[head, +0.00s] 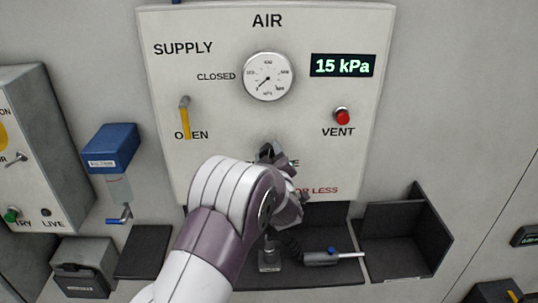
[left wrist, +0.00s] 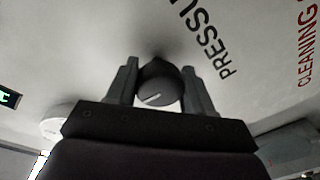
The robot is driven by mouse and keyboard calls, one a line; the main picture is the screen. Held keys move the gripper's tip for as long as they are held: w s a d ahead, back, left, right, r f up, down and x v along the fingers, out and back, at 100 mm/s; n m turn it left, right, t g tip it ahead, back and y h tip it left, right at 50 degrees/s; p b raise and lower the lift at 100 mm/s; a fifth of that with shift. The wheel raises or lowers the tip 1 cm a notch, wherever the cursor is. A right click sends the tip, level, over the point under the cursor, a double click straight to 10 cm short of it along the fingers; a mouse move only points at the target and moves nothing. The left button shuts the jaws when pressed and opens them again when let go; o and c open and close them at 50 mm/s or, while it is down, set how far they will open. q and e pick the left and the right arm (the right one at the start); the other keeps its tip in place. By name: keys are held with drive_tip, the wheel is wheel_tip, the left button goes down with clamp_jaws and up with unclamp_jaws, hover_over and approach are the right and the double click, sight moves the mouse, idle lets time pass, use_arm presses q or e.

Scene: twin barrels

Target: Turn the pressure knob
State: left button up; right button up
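The pressure knob (left wrist: 157,92) is dark and round with a white pointer line. In the left wrist view it sits between the two fingers of my left gripper (left wrist: 160,86), which press close on both its sides with no clear gap. In the head view my left gripper (head: 272,158) is at the lower middle of the AIR panel (head: 220,105), and my arm and gripper hide the knob and most of its label. The display (head: 343,65) reads 15 kPa. A round gauge (head: 268,77) is above the gripper. My right gripper is not in view.
A yellow supply lever (head: 185,118) and a red vent button (head: 342,116) are on the panel, either side of the gripper. Below are a dark open bin (head: 405,235) and a shelf holding a blue-marked tool (head: 322,257). A blue dispenser (head: 111,148) hangs at left.

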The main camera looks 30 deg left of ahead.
use_arm(q)
drive_tip(key=shift+m, duration=0.4)
drive_tip(key=shift+f+m+b, duration=0.15)
drive_tip(key=shift+m+b, duration=0.35)
drive_tip(key=shift+m, duration=0.1)
drive_tip(key=m+b, duration=0.1)
drive_tip(key=m, duration=0.1)
drive_tip(key=shift+m+t, duration=0.3)
drive_tip(key=shift+m, duration=0.1)
drive_tip(key=m+b, duration=0.1)
drive_tip(key=m, duration=0.5)
drive_tip(key=shift+a+t, duration=0.15)
drive_tip(key=shift+t, duration=0.25)
drive_tip(key=shift+m, duration=0.3)
drive_tip(key=o, duration=1)
drive_tip(key=shift+s, duration=0.1)
